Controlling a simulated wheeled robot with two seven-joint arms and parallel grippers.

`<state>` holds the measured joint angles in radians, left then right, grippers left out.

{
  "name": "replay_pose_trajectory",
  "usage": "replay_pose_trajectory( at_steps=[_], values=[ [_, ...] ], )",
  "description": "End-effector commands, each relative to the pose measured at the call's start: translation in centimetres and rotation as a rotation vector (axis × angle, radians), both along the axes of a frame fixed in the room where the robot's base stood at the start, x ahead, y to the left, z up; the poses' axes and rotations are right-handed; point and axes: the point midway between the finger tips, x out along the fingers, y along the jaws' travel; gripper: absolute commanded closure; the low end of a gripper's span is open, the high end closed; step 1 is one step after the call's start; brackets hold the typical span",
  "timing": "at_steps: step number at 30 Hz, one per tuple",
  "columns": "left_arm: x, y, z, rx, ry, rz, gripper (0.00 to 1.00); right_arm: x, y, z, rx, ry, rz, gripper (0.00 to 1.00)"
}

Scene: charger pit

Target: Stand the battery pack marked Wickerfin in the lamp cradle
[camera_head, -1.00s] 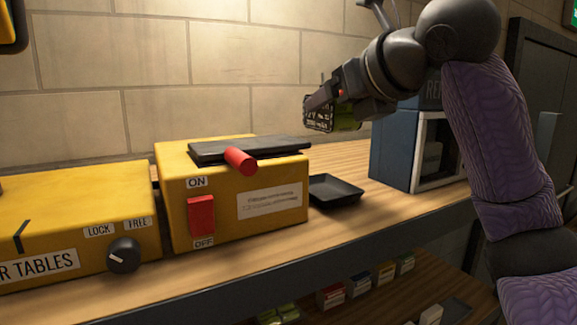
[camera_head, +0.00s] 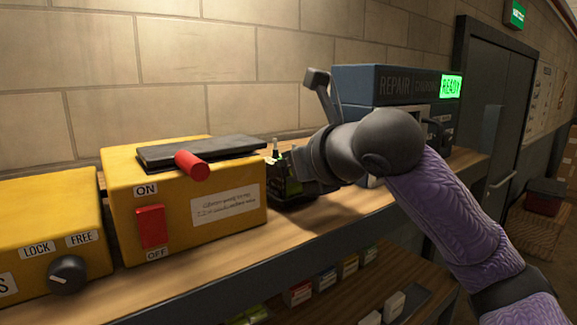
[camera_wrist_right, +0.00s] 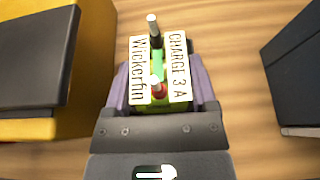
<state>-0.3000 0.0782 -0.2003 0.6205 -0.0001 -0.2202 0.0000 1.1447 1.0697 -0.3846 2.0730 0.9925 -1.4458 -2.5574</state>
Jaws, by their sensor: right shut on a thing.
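The battery pack (camera_wrist_right: 160,72) shows in the right wrist view, green, with white labels reading "Wickerfin" and "CHARGE 3 A" and a black and a red terminal on top. My right gripper (camera_wrist_right: 162,92) is shut on it, with a finger on each side. In the head view the pack (camera_head: 291,185) is upright at bench height, just right of the yellow switch box (camera_head: 190,210). Whether its base touches anything is hidden. I cannot make out a lamp cradle for certain; the black tray's place is mostly covered by the pack and gripper. My left gripper is out of view.
The switch box carries a dark plate (camera_head: 200,150) with a red handle (camera_head: 192,165). A blue repair cabinet (camera_head: 385,85) with a green READY screen (camera_head: 451,86) stands to the right, partly behind my arm. Small boxes (camera_head: 297,292) sit on the lower shelf. Wooden bench shows in front.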

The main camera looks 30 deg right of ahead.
Motion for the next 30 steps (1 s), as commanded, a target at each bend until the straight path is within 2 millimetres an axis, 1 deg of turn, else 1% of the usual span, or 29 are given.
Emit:
replay_pose_trajectory(
  at_steps=[1, 4, 5, 10, 12, 13, 14, 17, 18, 21, 24, 27, 30],
  values=[
    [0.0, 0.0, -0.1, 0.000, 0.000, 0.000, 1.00, 0.0, 0.0, -0.1, 0.000, 0.000, 0.000, 0.22],
    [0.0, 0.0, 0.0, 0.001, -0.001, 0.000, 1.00, 0.0, 0.0, -0.1, 0.000, 0.000, 0.000, 0.01],
    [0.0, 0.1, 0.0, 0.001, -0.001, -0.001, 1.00, 0.0, 0.0, -0.1, 0.000, 0.000, 0.000, 0.00],
    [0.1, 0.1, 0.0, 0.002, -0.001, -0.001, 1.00, 0.0, 0.0, 0.0, 0.000, 0.000, 0.000, 0.00],
    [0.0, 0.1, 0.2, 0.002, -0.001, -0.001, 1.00, 0.0, 0.0, 0.4, 0.000, -0.001, 0.000, 0.00],
    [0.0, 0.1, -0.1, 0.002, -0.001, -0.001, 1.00, -0.4, -0.1, 0.4, 0.000, -0.003, -0.001, 0.00],
    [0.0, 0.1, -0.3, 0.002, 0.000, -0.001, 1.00, -0.9, -0.1, 0.6, -0.001, -0.005, -0.001, 0.00],
    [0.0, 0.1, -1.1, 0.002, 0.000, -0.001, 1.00, -3.3, -0.3, 1.5, -0.002, -0.008, -0.002, 0.00],
    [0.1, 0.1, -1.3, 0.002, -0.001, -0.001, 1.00, -4.4, -0.4, 1.9, -0.003, -0.007, -0.003, 0.00],
    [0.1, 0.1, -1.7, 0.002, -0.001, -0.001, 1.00, -7.1, -0.6, 3.0, -0.004, -0.007, -0.003, 0.00],
    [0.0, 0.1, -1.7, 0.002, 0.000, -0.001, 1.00, -9.2, -0.8, 4.0, -0.002, -0.005, -0.002, 0.00],
    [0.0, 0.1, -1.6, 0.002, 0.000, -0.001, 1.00, -10.5, -0.8, 4.6, -0.001, -0.003, 0.000, 0.00],
    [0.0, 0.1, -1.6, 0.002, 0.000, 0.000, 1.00, -11.0, -0.9, 4.8, -0.001, 0.000, -0.001, 0.00]
  ],
)
